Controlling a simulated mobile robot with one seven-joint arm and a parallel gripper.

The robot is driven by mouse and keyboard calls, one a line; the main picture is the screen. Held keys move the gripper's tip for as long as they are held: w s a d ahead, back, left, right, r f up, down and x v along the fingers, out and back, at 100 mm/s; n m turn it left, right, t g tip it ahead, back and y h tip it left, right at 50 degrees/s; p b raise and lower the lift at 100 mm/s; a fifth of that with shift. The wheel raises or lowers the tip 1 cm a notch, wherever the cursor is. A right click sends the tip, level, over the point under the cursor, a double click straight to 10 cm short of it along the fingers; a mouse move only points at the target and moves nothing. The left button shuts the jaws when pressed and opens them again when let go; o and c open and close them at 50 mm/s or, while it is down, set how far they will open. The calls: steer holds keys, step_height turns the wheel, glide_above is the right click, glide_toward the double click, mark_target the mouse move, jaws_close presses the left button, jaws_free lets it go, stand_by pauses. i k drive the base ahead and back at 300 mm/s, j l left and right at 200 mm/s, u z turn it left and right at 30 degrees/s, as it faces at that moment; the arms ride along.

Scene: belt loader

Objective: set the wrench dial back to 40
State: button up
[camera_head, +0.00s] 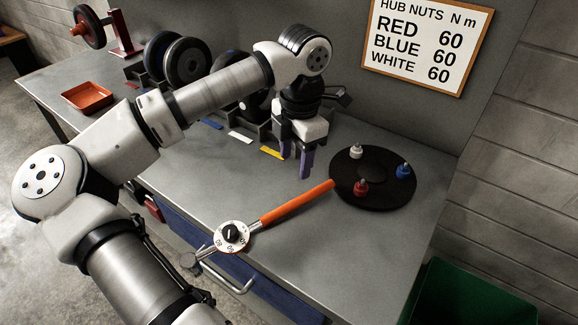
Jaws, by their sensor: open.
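The torque wrench (296,204) lies on the grey bench, its orange handle pointing up and right towards a black disc and its head (190,261) at the bench's front edge. Its round white dial (231,236) has a black knob with a white pointer mark. Numbers ring the knob, but they are too small to tell which one the pointer meets. My gripper (295,164) is open and empty, its purple fingers pointing down above the bench. It is behind and to the right of the dial, apart from the wrench.
The black disc (372,190) carries white, blue and red nuts. A sign (426,43) reads 60 for each colour. Wheels (188,60) and coloured strips (240,137) are behind my arm. An orange tray (87,97) is at left, a green bin (470,295) at lower right.

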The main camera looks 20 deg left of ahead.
mark_target(230, 232)
steer(key=u, duration=0.75)
